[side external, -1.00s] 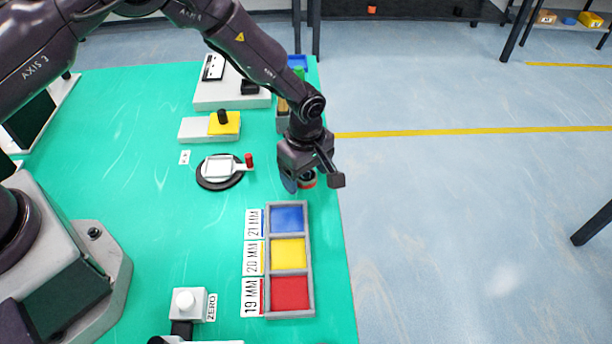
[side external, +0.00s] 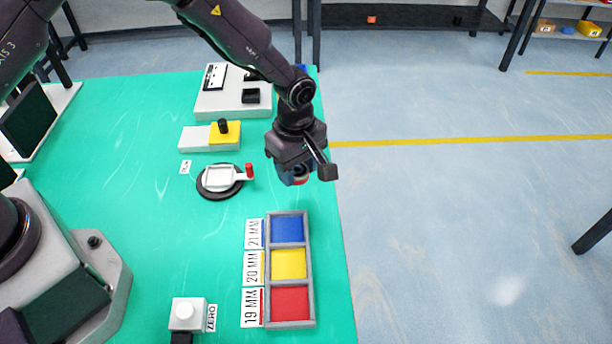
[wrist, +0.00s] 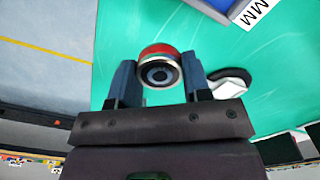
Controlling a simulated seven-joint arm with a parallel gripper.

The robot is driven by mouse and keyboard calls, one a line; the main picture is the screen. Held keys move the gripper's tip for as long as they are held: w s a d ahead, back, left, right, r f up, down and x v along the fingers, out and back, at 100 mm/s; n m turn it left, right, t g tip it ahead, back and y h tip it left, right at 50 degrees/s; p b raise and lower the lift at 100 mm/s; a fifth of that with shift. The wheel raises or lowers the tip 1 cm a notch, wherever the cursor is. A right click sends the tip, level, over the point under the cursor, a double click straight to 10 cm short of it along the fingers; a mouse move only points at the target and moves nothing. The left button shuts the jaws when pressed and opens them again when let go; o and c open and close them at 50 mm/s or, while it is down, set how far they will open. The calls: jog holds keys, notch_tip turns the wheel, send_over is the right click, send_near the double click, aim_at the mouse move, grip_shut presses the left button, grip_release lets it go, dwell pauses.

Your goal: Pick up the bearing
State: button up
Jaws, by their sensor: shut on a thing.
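The bearing (wrist: 160,72) shows in the wrist view between the two fingers, a metallic ring with a dark centre and a red band. My gripper (wrist: 158,80) is shut on it. In the side external view my gripper (side external: 297,178) is above the green table near its right edge, behind the sorting tray. The bearing (side external: 300,181) shows there only as a small reddish patch under the fingers, mostly hidden by my gripper.
The grey sorting tray (side external: 268,277) has blue, yellow and red compartments labelled 21, 20 and 19 MM. A round dark stand with a white plate (side external: 219,178) and red knob lies left of my gripper. A white block with a yellow top (side external: 224,132) stands behind it.

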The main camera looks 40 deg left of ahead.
jog(key=s+a+r+m, duration=0.1)
jog(key=s+a+r, duration=0.3)
jog(key=s+r, duration=0.6)
jog(key=w+a+r+m, duration=0.1)
jog(key=a+r+m, duration=0.1)
jog(key=a+m, duration=0.45)
jog(key=w+a+r+m, duration=0.2)
jog(key=a+m, duration=0.1)
jog(key=m, duration=0.6)
jog(key=s+d+f+n, duration=0.2)
jog(key=d+n, duration=0.3)
jog(key=n, duration=0.3)
jog(key=s+d+f+n, duration=0.2)
jog(key=d+f+n, duration=0.2)
jog(key=n, duration=0.4)
jog(key=shift+s+d, duration=0.25)
jog(key=shift+d, duration=0.15)
